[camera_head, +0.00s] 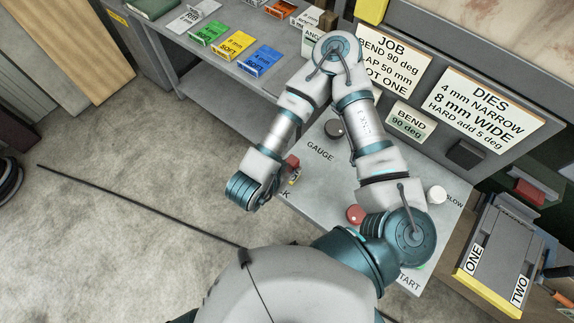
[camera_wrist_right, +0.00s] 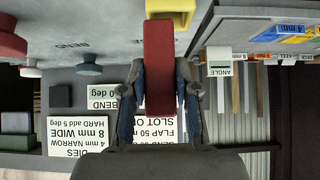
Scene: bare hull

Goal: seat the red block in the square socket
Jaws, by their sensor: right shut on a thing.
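My right gripper (camera_wrist_right: 160,95) is shut on the red block (camera_wrist_right: 158,50), with one finger on each side of it. The block sticks out beyond the fingertips. In the head view the red block (camera_head: 292,161) shows small beside my right wrist, over the grey panel near the word GAUGE. A yellow piece (camera_wrist_right: 184,14) shows at the far end of the block in the wrist view; I cannot tell whether they touch. I cannot make out the square socket in either view. My left gripper is not in view.
The grey panel (camera_head: 312,190) carries a dark knob (camera_head: 334,128), a red button (camera_head: 355,214) and a white knob (camera_head: 437,194). A ONE/TWO box (camera_head: 500,255) is at right.

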